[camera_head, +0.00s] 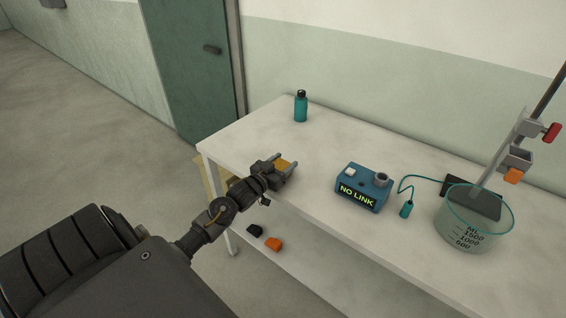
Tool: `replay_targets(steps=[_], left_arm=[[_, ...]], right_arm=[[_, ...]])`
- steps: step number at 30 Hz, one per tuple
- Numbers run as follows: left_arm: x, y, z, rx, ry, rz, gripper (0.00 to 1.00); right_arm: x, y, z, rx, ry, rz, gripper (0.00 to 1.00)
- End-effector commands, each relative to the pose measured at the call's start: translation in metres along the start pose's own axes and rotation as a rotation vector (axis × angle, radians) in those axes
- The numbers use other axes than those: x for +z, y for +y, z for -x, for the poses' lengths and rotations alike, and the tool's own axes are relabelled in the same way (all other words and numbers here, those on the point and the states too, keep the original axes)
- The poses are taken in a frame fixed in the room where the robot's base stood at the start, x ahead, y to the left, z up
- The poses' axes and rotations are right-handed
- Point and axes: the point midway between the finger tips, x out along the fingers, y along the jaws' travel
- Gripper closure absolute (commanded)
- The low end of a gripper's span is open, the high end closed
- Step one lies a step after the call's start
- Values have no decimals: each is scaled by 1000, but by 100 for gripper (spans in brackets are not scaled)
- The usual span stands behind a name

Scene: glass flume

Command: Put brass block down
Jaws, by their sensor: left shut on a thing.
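The brass block (283,164) is a small golden piece between the fingers of my left gripper (284,167). The gripper is shut on it, and the fingers hide part of the block. The gripper is over the left part of the white table (238,141). I cannot tell whether the block touches the table top or hangs just above it. My right gripper is not in view.
A blue "NO LINK" box (363,188) stands right of the gripper, with a cabled teal probe (407,209). A teal bottle (301,106) stands behind. A glass beaker (474,226) and clamp stand (523,128) are at right. Black and orange pieces (274,244) lie on the lower shelf.

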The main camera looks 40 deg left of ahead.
Motion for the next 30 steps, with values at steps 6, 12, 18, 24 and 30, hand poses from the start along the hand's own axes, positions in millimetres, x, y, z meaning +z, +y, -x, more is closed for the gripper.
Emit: replay_targets(steps=[6, 12, 18, 24, 30], left_arm=[[-1, 0, -1, -1, 7, 0, 100], [2, 0, 0, 0, 0, 0, 24], [2, 0, 0, 0, 0, 0, 24], [2, 0, 8, 1, -2, 0, 24], [3, 0, 45, 1, -3, -1, 24]], right_arm=[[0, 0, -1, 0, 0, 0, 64], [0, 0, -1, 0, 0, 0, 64], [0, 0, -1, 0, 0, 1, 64], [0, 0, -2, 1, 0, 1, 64], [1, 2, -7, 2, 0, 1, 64]])
